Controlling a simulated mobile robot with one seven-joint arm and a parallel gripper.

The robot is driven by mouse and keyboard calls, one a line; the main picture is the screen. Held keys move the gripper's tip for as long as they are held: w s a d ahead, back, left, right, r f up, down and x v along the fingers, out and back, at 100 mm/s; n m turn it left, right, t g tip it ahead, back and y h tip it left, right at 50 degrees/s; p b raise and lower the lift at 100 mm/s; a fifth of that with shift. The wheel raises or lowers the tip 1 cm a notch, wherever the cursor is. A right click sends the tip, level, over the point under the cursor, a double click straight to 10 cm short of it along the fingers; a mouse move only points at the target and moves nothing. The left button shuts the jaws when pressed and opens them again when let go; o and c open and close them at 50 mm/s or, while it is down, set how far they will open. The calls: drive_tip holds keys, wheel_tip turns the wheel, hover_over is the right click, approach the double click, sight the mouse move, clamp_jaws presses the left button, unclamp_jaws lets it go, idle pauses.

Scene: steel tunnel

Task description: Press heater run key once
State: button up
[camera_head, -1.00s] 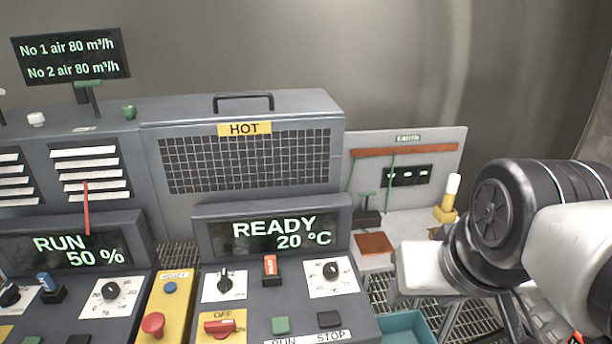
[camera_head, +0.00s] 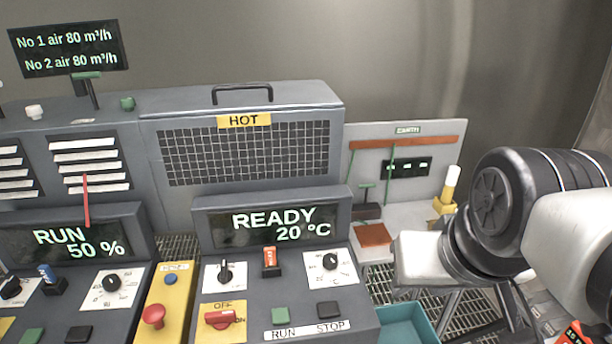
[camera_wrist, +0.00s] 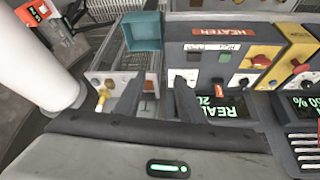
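The heater panel (camera_head: 352,283) is the right-hand console in the head view, below a display (camera_head: 272,226) reading READY 20 °C. Its green run key (camera_head: 279,315) sits above the RUN label, left of the dark stop key (camera_head: 328,309). In the wrist view the panel is upside down, with a red HEATER label (camera_wrist: 222,31) and the green run key (camera_wrist: 224,58). My gripper (camera_wrist: 156,85) shows there with two dark fingers apart and nothing between them. The right finger is near the panel's edge, left of the run key; contact cannot be told.
A red OFF/ON switch (camera_head: 220,319), an orange rocker (camera_head: 270,262) and a dial (camera_head: 330,262) are close to the run key. A yellow strip with a red stop button (camera_head: 153,316) stands left. A teal bin (camera_head: 407,325) is right of the panel.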

clamp_jaws()
idle(1.4)
